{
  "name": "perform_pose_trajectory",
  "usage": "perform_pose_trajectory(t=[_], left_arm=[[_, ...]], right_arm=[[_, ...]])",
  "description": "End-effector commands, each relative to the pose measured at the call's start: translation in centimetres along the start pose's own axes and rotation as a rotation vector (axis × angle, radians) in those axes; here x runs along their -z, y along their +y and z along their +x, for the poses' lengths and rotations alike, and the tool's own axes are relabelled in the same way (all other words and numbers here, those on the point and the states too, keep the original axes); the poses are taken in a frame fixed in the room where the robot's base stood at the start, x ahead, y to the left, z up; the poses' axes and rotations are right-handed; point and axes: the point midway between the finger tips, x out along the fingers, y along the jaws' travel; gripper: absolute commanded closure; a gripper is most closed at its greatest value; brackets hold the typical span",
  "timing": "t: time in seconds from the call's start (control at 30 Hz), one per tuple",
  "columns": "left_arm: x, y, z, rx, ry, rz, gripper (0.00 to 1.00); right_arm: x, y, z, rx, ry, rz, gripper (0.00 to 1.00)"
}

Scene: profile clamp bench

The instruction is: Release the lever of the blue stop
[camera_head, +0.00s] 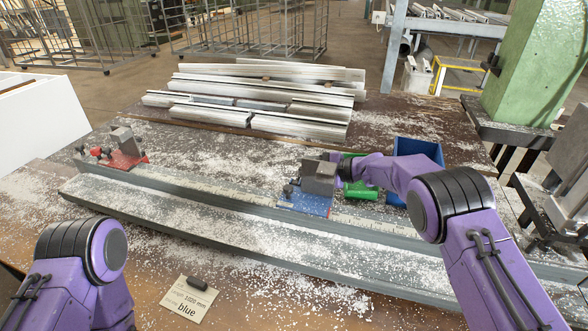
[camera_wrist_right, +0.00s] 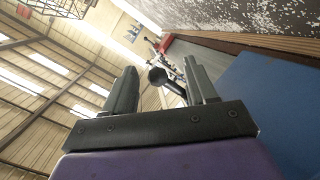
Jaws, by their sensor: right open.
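The blue stop (camera_head: 305,203) sits on the long grey rail at the middle of the bench, with a grey metal block (camera_head: 319,178) on its blue base. Its lever (camera_head: 289,189) has a dark knob on the left side. My right gripper (camera_head: 338,163) is just behind the block, partly hidden by it. In the right wrist view the open right gripper (camera_wrist_right: 162,68) has a black round knob (camera_wrist_right: 157,76) showing between its fingers; I cannot tell whether they touch. The blue base (camera_wrist_right: 275,105) fills the right there. My left gripper is out of view; only its arm shows.
A red stop (camera_head: 124,160) sits farther left on the rail (camera_head: 230,203). Aluminium profiles (camera_head: 262,95) lie at the back. A note card (camera_head: 188,300) reading "blue" lies at the front.

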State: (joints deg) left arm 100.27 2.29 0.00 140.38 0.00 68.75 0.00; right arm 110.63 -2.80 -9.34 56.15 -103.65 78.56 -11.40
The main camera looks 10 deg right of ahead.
Motion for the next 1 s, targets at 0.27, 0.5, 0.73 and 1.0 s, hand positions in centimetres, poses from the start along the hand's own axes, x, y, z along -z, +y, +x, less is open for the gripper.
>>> perform_pose_trajectory(t=[0.27,0.5,0.73,1.0], left_arm=[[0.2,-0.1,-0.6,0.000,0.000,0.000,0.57],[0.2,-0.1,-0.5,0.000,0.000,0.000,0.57],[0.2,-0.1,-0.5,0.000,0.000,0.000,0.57],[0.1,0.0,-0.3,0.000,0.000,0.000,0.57]], right_arm=[[0.0,0.0,3.2,-0.001,0.001,0.000,0.44],[0.0,0.0,3.3,-0.001,0.001,0.000,0.47],[0.0,0.0,3.2,-0.002,0.001,-0.001,1.00],[0.3,0.3,3.3,-0.009,-0.001,-0.026,1.00]])
